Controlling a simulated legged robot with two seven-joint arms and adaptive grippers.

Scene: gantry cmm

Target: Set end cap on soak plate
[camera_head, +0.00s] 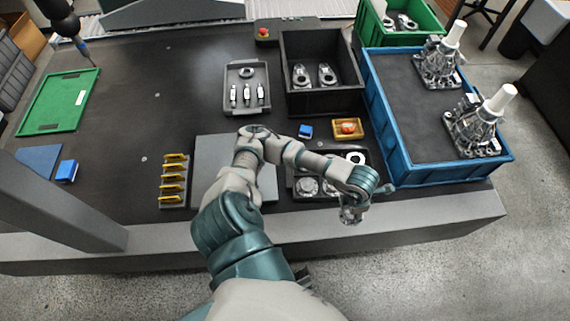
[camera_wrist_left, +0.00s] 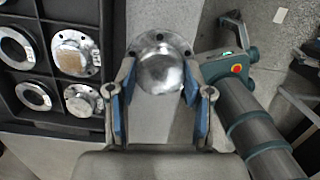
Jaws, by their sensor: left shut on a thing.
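In the left wrist view, my left gripper (camera_wrist_left: 160,108) is shut on a round metal end cap (camera_wrist_left: 160,68), a flanged disc with bolt holes and a shiny dome. The fingers with blue pads lie on both sides of it. In the head view the held end cap is hard to make out. A flat grey plate (camera_head: 212,152), which looks like the soak plate, lies left of the tray, partly hidden by my arm.
The tray (camera_wrist_left: 110,60) holds rings and other flanged caps (camera_wrist_left: 74,54). A yellow-slotted rack (camera_head: 174,182) stands left of the plate. A blue block (camera_head: 305,131), an orange tray (camera_head: 335,128) and a blue bin (camera_head: 400,150) are nearby.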

